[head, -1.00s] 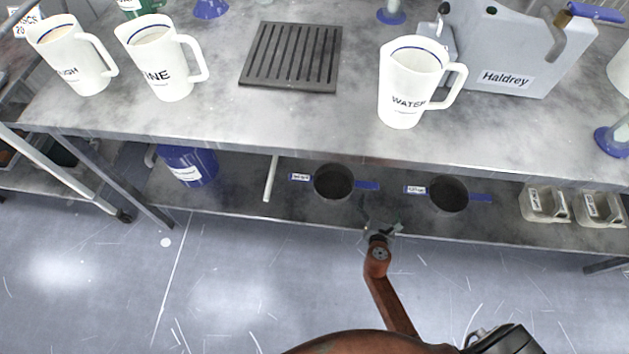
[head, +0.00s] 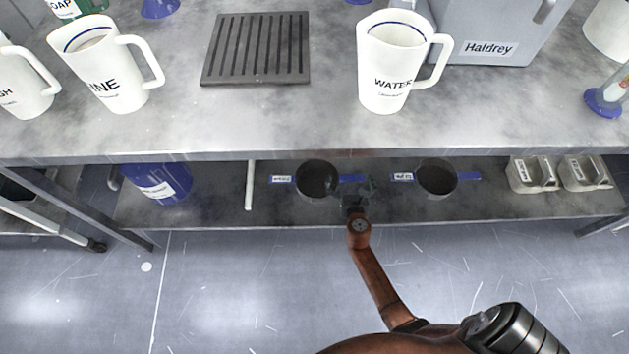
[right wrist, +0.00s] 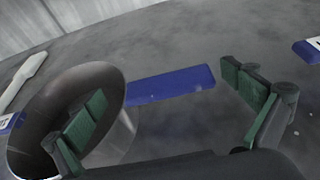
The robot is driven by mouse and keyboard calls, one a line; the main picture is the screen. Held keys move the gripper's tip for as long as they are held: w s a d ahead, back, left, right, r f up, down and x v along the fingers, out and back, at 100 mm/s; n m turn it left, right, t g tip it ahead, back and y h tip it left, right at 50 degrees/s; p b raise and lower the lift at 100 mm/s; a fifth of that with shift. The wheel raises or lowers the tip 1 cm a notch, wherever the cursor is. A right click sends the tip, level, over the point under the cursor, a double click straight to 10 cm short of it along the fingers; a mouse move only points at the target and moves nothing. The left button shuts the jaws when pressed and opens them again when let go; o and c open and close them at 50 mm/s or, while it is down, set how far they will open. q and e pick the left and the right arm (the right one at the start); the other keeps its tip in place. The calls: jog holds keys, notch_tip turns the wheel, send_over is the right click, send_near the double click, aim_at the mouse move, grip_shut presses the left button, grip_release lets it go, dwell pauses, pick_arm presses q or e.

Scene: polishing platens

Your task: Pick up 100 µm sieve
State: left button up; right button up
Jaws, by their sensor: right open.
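Two dark round sieves with blue side tabs and labels sit on the lower shelf. In the head view these are the left sieve (head: 318,178) and the right sieve (head: 437,179). Their labels are too small to read, so I cannot tell which is 100 µm. My right gripper (head: 362,190) is open at the left sieve's right-hand blue tab. In the right wrist view, the left sieve (right wrist: 118,140) and its blue tab (right wrist: 172,84) show between and beyond the spread green-padded fingers of the right gripper (right wrist: 172,108). Contact is unclear. My left gripper is not in view.
The upper worktop (head: 270,120) overhangs the lower shelf (head: 300,215). A white rod (head: 249,185) and a blue container (head: 158,184) are left of the sieves. Two pale labelled holders (head: 532,175) stand at the right. White jugs, including the WATER jug (head: 392,70), stand above.

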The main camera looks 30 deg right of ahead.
jog(key=c, duration=1.6)
